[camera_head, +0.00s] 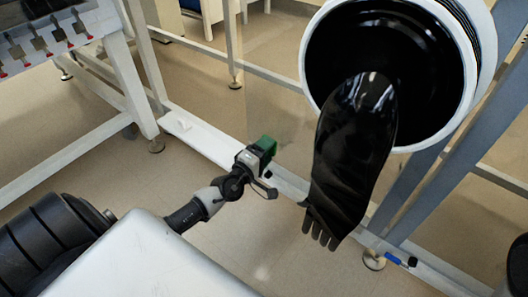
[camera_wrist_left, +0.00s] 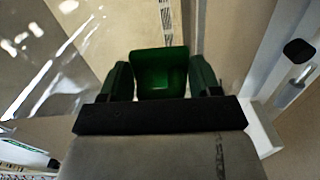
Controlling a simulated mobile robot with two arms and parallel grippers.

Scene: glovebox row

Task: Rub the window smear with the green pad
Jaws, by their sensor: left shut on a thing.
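The green pad (camera_head: 266,144) is in the jaws of my left gripper (camera_head: 258,160), low in the middle of the head view. In the left wrist view the pad (camera_wrist_left: 160,72) sits between the two fingers of the left gripper (camera_wrist_left: 162,84), which is shut on it. In the head view the pad is above a white ledge, left of the hanging black glove. I cannot tell whether the pad touches a window pane. I cannot make out the window smear for sure in either view. My right gripper is not in view.
A black glove (camera_head: 350,150) hangs from a round white port (camera_head: 478,75) close to the right of my left gripper. A white ledge (camera_head: 215,145) crosses below, with a blue-handled item (camera_head: 393,258) on it. A rack with red-tipped tools (camera_head: 45,40) stands at upper left.

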